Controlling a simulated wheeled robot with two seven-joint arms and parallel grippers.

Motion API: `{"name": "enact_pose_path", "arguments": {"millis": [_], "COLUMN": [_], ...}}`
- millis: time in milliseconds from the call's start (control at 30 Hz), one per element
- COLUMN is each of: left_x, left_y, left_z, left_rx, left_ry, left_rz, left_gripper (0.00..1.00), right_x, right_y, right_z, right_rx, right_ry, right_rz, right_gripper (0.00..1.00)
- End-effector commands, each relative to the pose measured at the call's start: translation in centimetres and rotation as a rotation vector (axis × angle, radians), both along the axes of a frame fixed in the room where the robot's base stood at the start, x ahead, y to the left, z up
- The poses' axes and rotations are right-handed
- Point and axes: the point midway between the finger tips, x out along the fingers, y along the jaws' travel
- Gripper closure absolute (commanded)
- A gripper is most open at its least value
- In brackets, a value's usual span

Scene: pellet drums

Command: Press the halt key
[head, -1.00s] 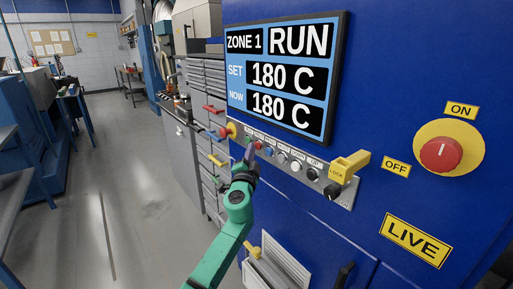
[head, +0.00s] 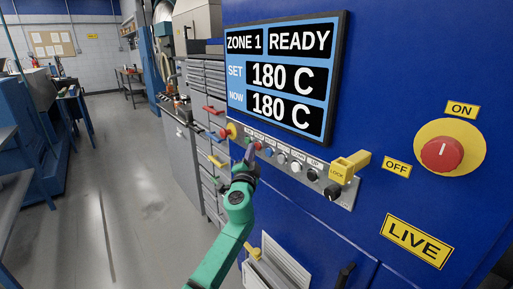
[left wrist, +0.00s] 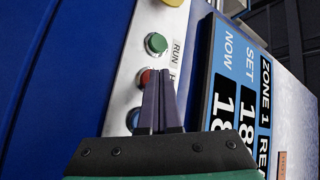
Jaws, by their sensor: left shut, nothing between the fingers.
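The halt key is a red round button (left wrist: 148,77) on the silver key strip, between a green key (left wrist: 156,43) labelled RUN and a blue key (left wrist: 133,118). Its label is mostly hidden behind my fingers. My left gripper (left wrist: 160,72) is shut and empty, its fingertips at the red key's edge and overlapping it in the left wrist view. I cannot tell whether they touch it. In the head view the same gripper (head: 250,152) is at the left part of the strip. The display (head: 282,77) reads ZONE 1 READY, SET 180 C, NOW 180 C. My right gripper is out of view.
A red knob on yellow (head: 231,130) is at the strip's left end. A yellow LOCK piece (head: 347,167) juts out at its right end. A large red rotary switch (head: 441,154) sits further right. A grey drawer cabinet (head: 208,88) stands left; floor beyond is open.

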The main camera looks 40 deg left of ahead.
Motion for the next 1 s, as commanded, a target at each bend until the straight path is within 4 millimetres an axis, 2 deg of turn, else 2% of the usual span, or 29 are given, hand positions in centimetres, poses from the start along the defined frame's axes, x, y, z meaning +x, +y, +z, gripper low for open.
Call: {"name": "enact_pose_path", "arguments": {"millis": [167, 467, 1000], "left_x": [-0.9, -1.1, -5.7], "left_y": [0.2, 0.3, 1.7], "left_z": [0.0, 0.0, 0.0], "left_rx": [0.000, 0.000, 0.001], "left_ry": [0.001, 0.000, 0.001], "left_rz": [-0.001, 0.000, 0.000], "left_gripper": [1.00, 1.00, 1.00], "right_x": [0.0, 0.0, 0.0], "right_y": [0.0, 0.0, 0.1], "right_z": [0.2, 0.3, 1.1], "right_rx": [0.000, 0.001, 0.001], "right_ry": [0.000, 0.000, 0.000], "right_rz": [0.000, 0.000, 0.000], "right_gripper": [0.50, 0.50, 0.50]}}
